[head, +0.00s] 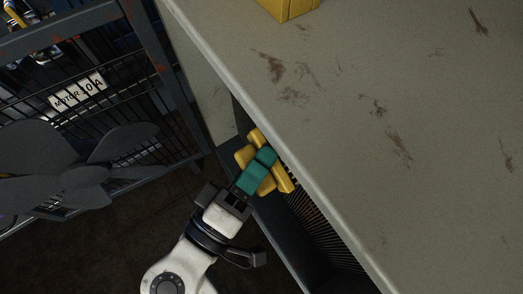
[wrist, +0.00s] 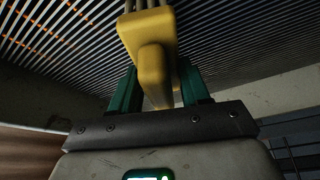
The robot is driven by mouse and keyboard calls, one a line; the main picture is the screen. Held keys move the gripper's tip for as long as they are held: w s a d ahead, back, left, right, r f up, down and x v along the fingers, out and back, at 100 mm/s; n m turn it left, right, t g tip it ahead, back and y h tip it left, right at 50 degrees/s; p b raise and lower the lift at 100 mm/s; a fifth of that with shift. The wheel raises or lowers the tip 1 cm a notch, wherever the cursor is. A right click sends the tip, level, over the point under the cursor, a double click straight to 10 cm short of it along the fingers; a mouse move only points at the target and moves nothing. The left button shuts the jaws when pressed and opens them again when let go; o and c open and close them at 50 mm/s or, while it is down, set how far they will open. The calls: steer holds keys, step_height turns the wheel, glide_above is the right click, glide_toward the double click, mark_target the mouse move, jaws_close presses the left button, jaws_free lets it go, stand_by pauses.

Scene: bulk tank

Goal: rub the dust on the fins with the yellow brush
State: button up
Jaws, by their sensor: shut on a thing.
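The yellow brush (wrist: 150,45) is held between the green fingers of my gripper (wrist: 157,92) in the wrist view. Its far end is up against the dark parallel fins (wrist: 70,30), with some bristles showing at the top edge. Orange-brown dust (wrist: 45,28) shows on the fins at the upper left. In the head view my gripper (head: 259,172) is shut on the brush (head: 283,175) beside the tank's edge. The fins (head: 318,228) show there as a dark slatted strip under the edge. Whether the bristles touch the fins is hard to tell.
The pale, stained tank top (head: 370,120) overhangs the fins on the right. A yellow box (head: 288,8) stands on it at the top. At left is a wire cage (head: 95,85) with a MOTOR 10A label and a dark fan (head: 60,165). Dark floor lies below.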

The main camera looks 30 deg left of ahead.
steer(key=w+a, duration=0.2)
steer(key=a, duration=0.3)
steer(key=shift+w+a+b, duration=0.35)
steer(key=shift+a, duration=0.05)
stand_by(0.4)
steer(key=s+a, duration=0.2)
steer(key=s, duration=0.3)
steer(key=shift+s+a, duration=0.25)
steer(key=shift+s, duration=0.1)
stand_by(0.4)
steer(key=shift+s+a+p, duration=0.15)
steer(key=shift+s+a, duration=0.15)
steer(key=shift+s, duration=0.4)
steer(key=shift+s+a+p, duration=0.15)
steer(key=shift+s+a, duration=0.1)
steer(key=shift+s, duration=0.45)
stand_by(0.5)
